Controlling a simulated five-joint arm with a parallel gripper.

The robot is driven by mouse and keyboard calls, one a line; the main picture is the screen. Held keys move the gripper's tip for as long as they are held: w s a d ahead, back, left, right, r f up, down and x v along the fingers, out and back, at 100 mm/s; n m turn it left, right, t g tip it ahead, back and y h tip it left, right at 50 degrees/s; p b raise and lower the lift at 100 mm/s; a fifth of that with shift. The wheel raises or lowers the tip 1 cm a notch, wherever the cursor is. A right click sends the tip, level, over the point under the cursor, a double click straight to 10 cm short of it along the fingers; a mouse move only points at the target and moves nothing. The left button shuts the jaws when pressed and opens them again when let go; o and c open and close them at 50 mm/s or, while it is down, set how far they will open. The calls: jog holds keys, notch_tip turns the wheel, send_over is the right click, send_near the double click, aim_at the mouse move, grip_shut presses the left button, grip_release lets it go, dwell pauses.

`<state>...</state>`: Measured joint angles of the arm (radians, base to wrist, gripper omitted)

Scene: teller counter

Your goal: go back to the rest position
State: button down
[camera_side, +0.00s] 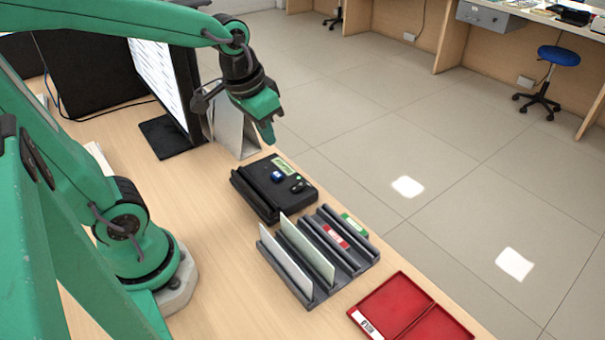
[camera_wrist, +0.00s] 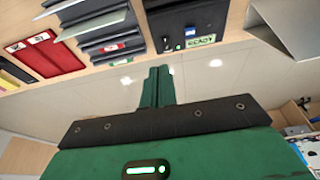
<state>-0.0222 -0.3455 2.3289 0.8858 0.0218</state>
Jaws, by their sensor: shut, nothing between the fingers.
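My gripper (camera_side: 267,130) is at the end of the green arm, raised above the far edge of the counter, near the monitor and a grey folded stand. It is shut and empty. In the wrist view its two green fingers (camera_wrist: 158,88) lie together, pointing toward the floor tiles and the counter edge. My arm reaches across the top of the side view from the left, with my base on the counter.
A black device (camera_side: 275,187), a grey slotted rack (camera_side: 345,262) holding upright cards, and a red tray (camera_side: 410,312) line the counter's far edge. A monitor (camera_side: 165,85) and a grey stand (camera_side: 232,130) stand beyond. Bare wood (camera_side: 225,245) lies before my base.

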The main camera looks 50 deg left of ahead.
jog(key=s+r+t, duration=0.2)
jog(key=s+r, duration=0.1)
jog(key=s, duration=0.3)
jog(key=shift+s+d+r, duration=0.15)
jog(key=shift+s+d, duration=0.1)
jog(key=shift+d, duration=0.05)
